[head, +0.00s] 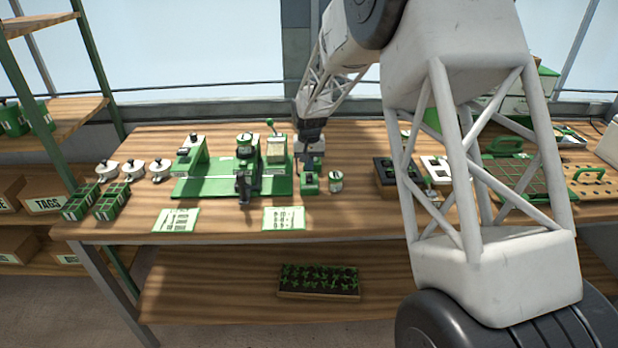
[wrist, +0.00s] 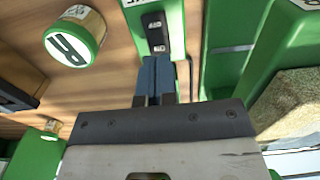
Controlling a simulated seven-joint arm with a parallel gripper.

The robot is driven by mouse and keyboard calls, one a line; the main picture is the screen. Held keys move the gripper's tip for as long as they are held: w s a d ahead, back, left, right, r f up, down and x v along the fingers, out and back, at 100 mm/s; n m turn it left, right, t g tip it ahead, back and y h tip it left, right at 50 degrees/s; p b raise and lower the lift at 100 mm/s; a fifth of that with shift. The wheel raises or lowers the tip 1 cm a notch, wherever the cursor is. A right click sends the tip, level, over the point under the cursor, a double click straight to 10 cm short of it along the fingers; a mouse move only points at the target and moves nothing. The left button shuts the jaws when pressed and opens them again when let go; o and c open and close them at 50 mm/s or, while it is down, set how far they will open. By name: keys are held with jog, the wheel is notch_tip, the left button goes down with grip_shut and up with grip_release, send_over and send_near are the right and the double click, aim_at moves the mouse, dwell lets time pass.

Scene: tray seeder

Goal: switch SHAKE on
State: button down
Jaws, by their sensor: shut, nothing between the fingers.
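A small green switch box (head: 309,182) stands on the bench just right of the green seeder base. In the wrist view the box (wrist: 178,18) carries a black switch plate (wrist: 157,33) with two pale rocker parts. No SHAKE lettering is readable. My gripper (head: 312,160) hangs over this box in the head view. In the wrist view my gripper's blue fingertips (wrist: 156,62) are together, with nothing between them. They lie just beside the near end of the switch plate in the picture. Whether they touch the box cannot be told.
A green-lidded jar (head: 336,181) stands right of the switch box. The green seeder base (head: 205,188) with its hopper (head: 275,150) stands to the left. Printed cards (head: 284,218) lie at the bench's front edge. Dark and white trays (head: 437,167) sit further right.

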aim_at(309, 174)
jog(key=shift+f, duration=1.15)
dwell(1.1)
jog(key=shift+r, duration=3.5)
